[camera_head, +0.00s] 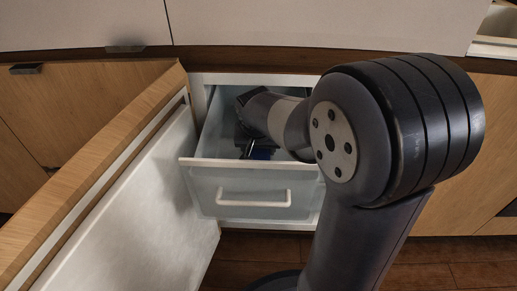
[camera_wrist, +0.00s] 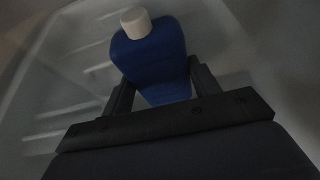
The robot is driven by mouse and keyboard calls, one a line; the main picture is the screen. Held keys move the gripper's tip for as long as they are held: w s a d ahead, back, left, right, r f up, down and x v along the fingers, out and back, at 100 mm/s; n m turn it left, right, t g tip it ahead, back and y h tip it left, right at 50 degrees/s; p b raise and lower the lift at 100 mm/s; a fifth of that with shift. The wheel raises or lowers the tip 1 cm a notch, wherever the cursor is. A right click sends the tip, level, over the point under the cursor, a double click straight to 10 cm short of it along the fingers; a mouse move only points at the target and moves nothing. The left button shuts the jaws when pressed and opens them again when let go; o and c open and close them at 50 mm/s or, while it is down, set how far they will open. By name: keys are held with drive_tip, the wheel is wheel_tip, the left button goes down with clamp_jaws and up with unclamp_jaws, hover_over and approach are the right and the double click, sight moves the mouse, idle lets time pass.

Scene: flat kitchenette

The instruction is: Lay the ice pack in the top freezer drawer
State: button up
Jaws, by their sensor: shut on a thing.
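The ice pack (camera_wrist: 152,52) is blue with a white cap, and my gripper (camera_wrist: 150,85) is shut on it in the wrist view. In the head view a small dark blue part of the ice pack (camera_head: 261,152) shows inside the open top freezer drawer (camera_head: 252,194), below my gripper (camera_head: 250,145). The drawer is pulled out and has a pale front with a white handle. My arm reaches over its front into it. Whether the ice pack touches the drawer floor cannot be told.
The freezer door (camera_head: 140,200) stands open on the left, with a wood outer face and pale inner side. The counter edge (camera_head: 260,58) runs above the drawer. Wooden cabinets (camera_head: 445,170) stand to the right. The wood floor (camera_head: 400,270) is clear in front.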

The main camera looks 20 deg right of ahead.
drive_tip(key=shift+f, duration=0.15)
drive_tip(key=o, duration=1.4)
drive_tip(key=p+v, duration=0.4)
drive_tip(key=v, duration=0.8)
